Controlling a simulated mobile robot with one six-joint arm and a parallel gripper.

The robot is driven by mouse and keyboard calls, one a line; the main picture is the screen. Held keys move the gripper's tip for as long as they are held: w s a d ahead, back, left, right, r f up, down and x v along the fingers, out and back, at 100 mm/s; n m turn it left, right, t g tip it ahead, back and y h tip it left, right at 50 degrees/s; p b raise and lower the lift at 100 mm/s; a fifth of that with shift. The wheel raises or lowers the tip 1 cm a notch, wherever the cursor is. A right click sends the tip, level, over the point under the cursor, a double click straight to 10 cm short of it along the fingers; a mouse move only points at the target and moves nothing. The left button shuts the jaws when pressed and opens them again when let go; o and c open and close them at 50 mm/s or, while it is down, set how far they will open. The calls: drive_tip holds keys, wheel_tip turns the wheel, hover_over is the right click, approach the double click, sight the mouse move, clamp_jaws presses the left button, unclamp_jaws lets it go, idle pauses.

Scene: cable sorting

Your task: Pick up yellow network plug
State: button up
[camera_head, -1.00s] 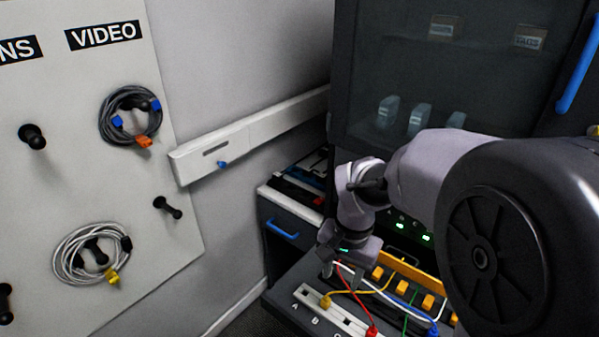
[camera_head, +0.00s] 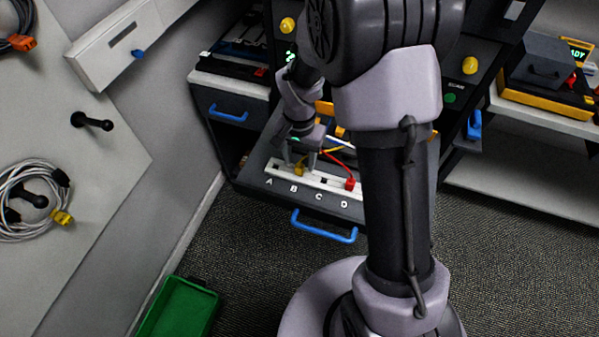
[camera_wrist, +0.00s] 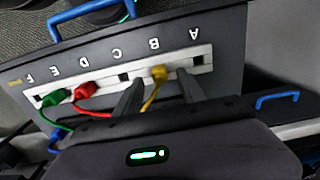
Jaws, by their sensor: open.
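The yellow network plug (camera_head: 299,170) sits in the white socket strip (camera_head: 327,181) at the slot marked B. In the wrist view the yellow plug (camera_wrist: 158,73) shows with its yellow cable running back toward my gripper. My gripper (camera_head: 300,163) is low over the strip at the plug. In the wrist view the two fingers of my gripper (camera_wrist: 157,88) are apart, one on each side of the plug and cable. I cannot tell whether either finger touches the plug.
A red plug (camera_wrist: 84,91) and a green plug (camera_wrist: 53,97) sit farther along the strip. A blue drawer handle (camera_head: 324,227) is in front. A green bin (camera_head: 180,308) stands on the floor at the left. A coiled white cable (camera_head: 30,200) hangs on the wall panel.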

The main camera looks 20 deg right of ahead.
sight(300, 164)
wheel_tip(300, 164, down, 3)
drive_tip(key=shift+w+f+b, duration=0.1)
drive_tip(key=shift+f+b, duration=0.1)
drive_tip(key=shift+b, duration=0.3)
drive_tip(key=shift+r, duration=0.2)
drive_tip(key=shift+c, duration=0.2)
clamp_jaws()
wheel_tip(300, 164, up, 10)
drive_tip(key=p, duration=0.5)
wheel_tip(300, 164, up, 4)
drive_tip(key=p, duration=0.2)
drive_tip(key=shift+f+p, duration=0.25)
drive_tip(key=shift+p, duration=0.05)
